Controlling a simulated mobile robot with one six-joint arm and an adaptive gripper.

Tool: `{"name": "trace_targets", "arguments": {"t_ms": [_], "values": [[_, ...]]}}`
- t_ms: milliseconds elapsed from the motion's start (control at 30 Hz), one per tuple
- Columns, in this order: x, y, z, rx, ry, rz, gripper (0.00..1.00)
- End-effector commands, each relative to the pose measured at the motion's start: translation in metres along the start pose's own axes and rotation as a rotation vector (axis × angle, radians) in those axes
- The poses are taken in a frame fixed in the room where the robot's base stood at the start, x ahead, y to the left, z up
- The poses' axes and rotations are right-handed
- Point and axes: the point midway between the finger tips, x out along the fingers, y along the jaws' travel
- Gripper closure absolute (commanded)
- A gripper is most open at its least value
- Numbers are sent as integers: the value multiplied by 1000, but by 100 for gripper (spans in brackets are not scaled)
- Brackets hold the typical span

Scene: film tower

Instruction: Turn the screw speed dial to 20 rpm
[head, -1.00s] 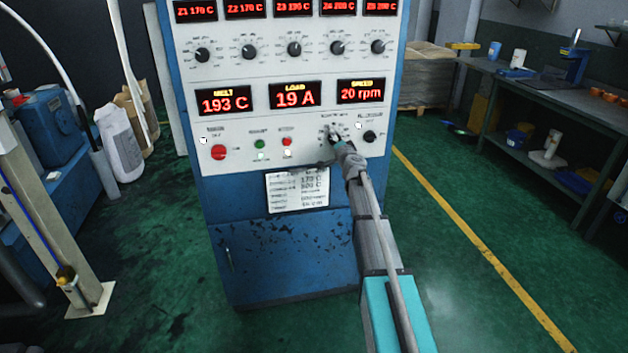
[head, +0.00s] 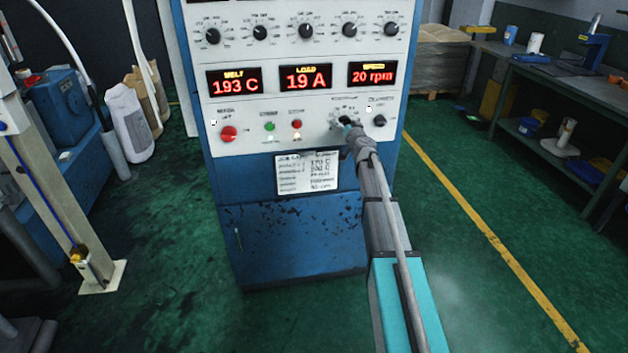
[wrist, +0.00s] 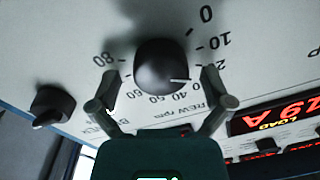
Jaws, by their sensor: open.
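The screw speed dial (wrist: 162,66) is a round black knob on the pale panel, seen upside down in the wrist view. Its white mark points right, towards the 20 to 30 part of the scale, partly hidden by a finger. My gripper (wrist: 160,82) is open, with one finger on each side of the knob and gaps visible between. In the head view my gripper (head: 346,123) is at the dial and largely hides it. The speed display (head: 372,75) reads 20 rpm.
A black knob (head: 380,120) sits right of my gripper, also seen in the wrist view (wrist: 52,104). A red knob (head: 228,133), green button (head: 269,126) and red button (head: 296,124) are to the left. The load display (head: 305,78) reads 19 A.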

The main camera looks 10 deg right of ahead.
Motion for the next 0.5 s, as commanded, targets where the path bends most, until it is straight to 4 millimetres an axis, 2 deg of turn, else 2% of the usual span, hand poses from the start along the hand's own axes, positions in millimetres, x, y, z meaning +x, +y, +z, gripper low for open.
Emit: {"name": "trace_targets", "arguments": {"t_ms": [367, 400, 500], "values": [[-1, -1, 0, -302, -13, 1, 1], [-12, -2, 0, -295, -12, 1, 1], [-27, -2, 0, -292, -12, 1, 1]]}}
